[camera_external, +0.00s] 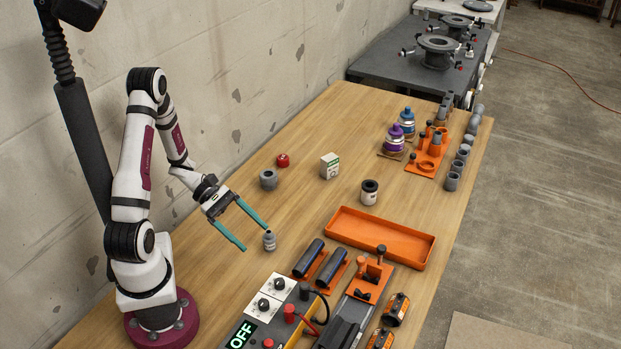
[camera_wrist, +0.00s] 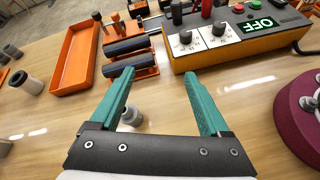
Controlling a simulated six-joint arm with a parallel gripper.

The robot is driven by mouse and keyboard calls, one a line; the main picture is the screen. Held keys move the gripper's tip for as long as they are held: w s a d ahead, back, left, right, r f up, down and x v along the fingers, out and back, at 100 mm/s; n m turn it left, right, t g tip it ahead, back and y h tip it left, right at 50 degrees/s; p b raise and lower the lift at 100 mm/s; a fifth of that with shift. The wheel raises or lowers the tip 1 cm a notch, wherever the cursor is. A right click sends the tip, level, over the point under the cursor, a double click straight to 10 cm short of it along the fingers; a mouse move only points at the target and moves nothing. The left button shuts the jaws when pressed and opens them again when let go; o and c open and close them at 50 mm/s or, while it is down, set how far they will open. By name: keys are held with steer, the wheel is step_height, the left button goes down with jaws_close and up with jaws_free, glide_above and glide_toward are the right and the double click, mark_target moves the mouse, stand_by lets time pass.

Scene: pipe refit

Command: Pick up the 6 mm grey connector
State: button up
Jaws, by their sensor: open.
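A small grey stepped piece (camera_external: 269,241) with a narrower top and a pale band stands upright on the wooden table; it looks like a connector, but I cannot read a size on it. My gripper (camera_external: 255,239) is open and empty, its two teal fingers reaching toward this piece. In the wrist view my gripper (camera_wrist: 160,75) shows both fingers wide apart. The grey piece (camera_wrist: 132,116) appears there beside the inner side of the left finger, partly hidden by it. I cannot tell whether they touch.
An orange tray (camera_external: 380,238), dark cylinders on orange holders (camera_external: 308,257) and a control box reading OFF (camera_external: 258,318) stand nearby. A larger grey fitting (camera_external: 268,180), a red cap (camera_external: 283,160) and a white box (camera_external: 330,165) stand farther back. Several grey connectors (camera_external: 452,182) line the right edge.

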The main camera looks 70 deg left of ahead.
mark_target(271, 240)
steer(key=a+f+n+t+y, duration=0.1)
steer(key=a+f+n, duration=0.1)
steer(key=n, duration=0.1)
steer(key=s+a+f+n+t+y, duration=0.1)
steer(key=a+f+n+t, duration=0.1)
steer(key=a+n, duration=0.1)
steer(key=a+f+n+t+y, duration=0.1)
steer(key=a+f+n+y, duration=0.1)
steer(key=shift+s+a+f+n+t, duration=0.25)
steer(key=shift+a+f+n+t, duration=0.05)
steer(key=shift+a+n+t, duration=0.1)
steer(key=x, duration=1.1)
steer(key=shift+w+d+r, duration=0.25)
steer(key=shift+w+d, duration=0.05)
jaws_close()
